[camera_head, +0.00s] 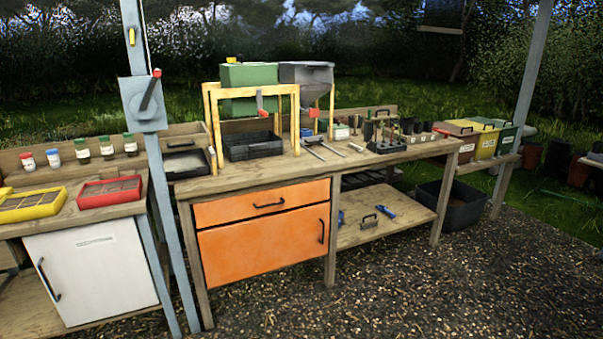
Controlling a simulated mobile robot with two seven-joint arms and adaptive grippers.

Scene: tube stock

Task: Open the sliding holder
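A wooden workbench (335,190) stands in the middle of the view. Under its top on the left is an orange drawer front (240,203) with a dark bar handle (268,204). It looks shut, flush with the orange door (265,252) below, which has an upright dark handle (321,231). Nothing is labelled as a sliding holder; the drawer is the clearest sliding part that I see. Neither of my grippers is in view.
A blue-grey post (165,200) with a red-lever box (143,103) stands left of the bench. Left is a white cabinet (92,270) below red (110,191) and yellow trays (33,203). A black tub (455,205) sits at right. The gravel in front is clear.

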